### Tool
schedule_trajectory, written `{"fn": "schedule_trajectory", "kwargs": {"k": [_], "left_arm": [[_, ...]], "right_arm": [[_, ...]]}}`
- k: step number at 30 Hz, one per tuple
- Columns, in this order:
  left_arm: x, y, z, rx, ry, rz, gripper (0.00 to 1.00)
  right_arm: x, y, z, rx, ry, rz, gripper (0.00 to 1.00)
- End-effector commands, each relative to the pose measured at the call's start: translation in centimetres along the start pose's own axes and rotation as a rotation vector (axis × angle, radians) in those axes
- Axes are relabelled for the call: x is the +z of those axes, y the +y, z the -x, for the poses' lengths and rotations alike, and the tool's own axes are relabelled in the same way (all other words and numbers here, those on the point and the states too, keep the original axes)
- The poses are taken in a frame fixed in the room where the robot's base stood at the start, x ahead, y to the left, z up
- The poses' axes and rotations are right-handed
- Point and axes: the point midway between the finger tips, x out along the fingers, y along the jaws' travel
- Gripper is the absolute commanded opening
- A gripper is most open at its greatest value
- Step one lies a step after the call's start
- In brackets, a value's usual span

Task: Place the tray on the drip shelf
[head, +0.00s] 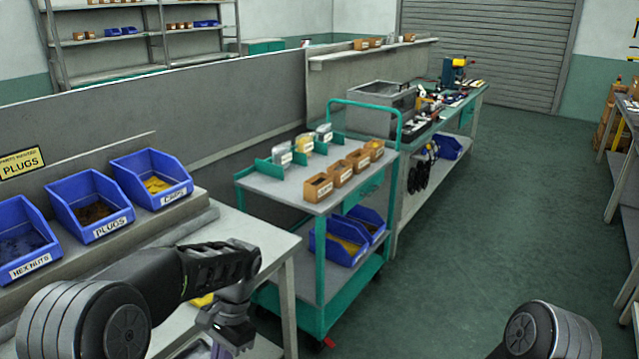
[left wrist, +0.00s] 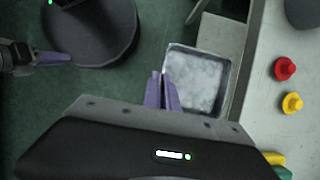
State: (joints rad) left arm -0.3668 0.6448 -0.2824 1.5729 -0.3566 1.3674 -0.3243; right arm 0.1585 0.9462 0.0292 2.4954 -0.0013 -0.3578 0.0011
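The tray (left wrist: 228,90) is a square grey metal tray with a mottled whitish inside, in the left wrist view beside the table edge. My left gripper (left wrist: 162,100) has its purple fingers close together at the tray's left wall, and they appear shut on that rim. In the head view my left gripper (head: 232,335) points down at the front edge of the near table, and the tray is mostly hidden there. My right gripper (left wrist: 55,57) shows a purple finger at the left wrist view's left edge, apart from the tray. I cannot make out the drip shelf for sure.
A red plug (left wrist: 285,68) and a yellow plug (left wrist: 292,103) stand on the table (left wrist: 258,90) right of the tray. Blue bins (head: 95,207) line the table's back. A green cart (head: 318,318) stands beyond. The floor (head: 470,230) at right is clear.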

Motion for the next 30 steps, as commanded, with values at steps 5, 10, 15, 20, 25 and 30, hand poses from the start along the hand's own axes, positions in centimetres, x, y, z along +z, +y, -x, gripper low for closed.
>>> {"fn": "schedule_trajectory", "kwargs": {"k": [5, 10, 15, 20, 25, 30], "left_arm": [[-0.05, 0.01, 0.07, 0.053, -0.005, 0.129, 0.0], [-0.04, 0.02, 0.08, 0.052, -0.004, 0.127, 0.0], [-0.03, 0.01, 0.07, 0.054, -0.003, 0.126, 0.0], [-0.03, -0.01, 0.08, 0.052, -0.004, 0.126, 0.0], [-0.07, 0.06, 0.11, 0.051, -0.003, 0.124, 0.0], [-0.05, 0.04, 0.09, 0.051, -0.003, 0.124, 0.0]], "right_arm": [[0.0, 0.0, 0.01, 0.0, 0.0, 0.0, 0.36], [0.0, 0.0, 0.01, 0.0, 0.0, 0.0, 0.36], [0.0, 0.0, 0.0, 0.0, 0.0, 0.0, 0.36], [0.0, 0.0, 0.01, 0.0, 0.0, 0.0, 0.36], [0.0, 0.0, 0.01, 0.0, 0.0, 0.0, 0.36], [0.0, 0.0, 0.01, 0.0, 0.0, 0.0, 0.36]]}}
